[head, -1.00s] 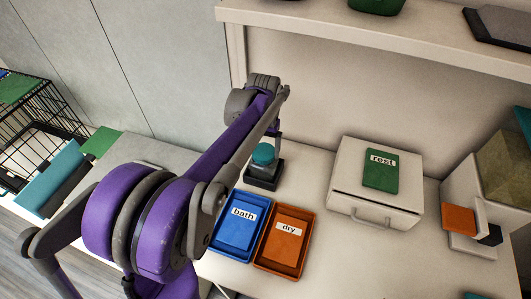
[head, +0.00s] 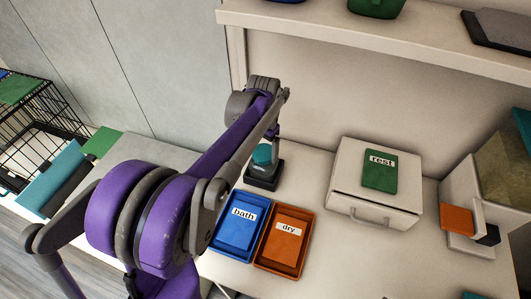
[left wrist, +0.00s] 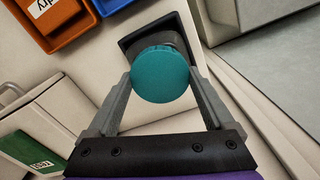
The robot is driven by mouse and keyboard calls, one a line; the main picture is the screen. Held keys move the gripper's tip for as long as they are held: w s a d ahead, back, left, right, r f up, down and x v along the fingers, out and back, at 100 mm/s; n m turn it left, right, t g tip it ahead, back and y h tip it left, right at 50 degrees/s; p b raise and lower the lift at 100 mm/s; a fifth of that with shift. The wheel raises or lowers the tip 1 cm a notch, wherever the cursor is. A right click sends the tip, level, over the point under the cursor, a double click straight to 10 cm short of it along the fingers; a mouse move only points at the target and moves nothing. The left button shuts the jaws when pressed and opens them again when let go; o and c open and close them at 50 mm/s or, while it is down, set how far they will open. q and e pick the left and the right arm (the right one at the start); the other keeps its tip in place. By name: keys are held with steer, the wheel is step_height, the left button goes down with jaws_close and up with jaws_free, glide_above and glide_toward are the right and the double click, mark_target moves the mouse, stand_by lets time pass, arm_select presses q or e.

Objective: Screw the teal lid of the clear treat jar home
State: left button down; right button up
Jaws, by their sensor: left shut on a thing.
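The teal lid (head: 262,154) sits on top of the clear treat jar, which stands in a dark square base (head: 264,174) on the table. In the left wrist view the lid (left wrist: 160,74) is a round teal disc, and it hides most of the jar. My left gripper (left wrist: 160,85) is shut on the lid, with one grey finger on each side of it. In the head view my left arm reaches over from the left and its wrist is above the lid. How far the lid is threaded cannot be seen. My right gripper is not in view.
A blue tray (head: 221,252) marked "bath" and an orange tray (head: 262,264) marked "dry" lie in front of the jar. A white drawer box (head: 347,193) with a green "rest" card stands to the right. A shelf (head: 400,52) runs above the back.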

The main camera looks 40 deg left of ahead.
arm_select(q)
steer(key=m, duration=0.3)
steer(key=shift+p, duration=0.3)
steer(key=shift+m, duration=0.8)
steer(key=m, duration=0.2)
steer(key=shift+m, duration=0.4)
steer(key=shift+m+p, duration=0.3)
steer(key=shift+m, duration=0.6)
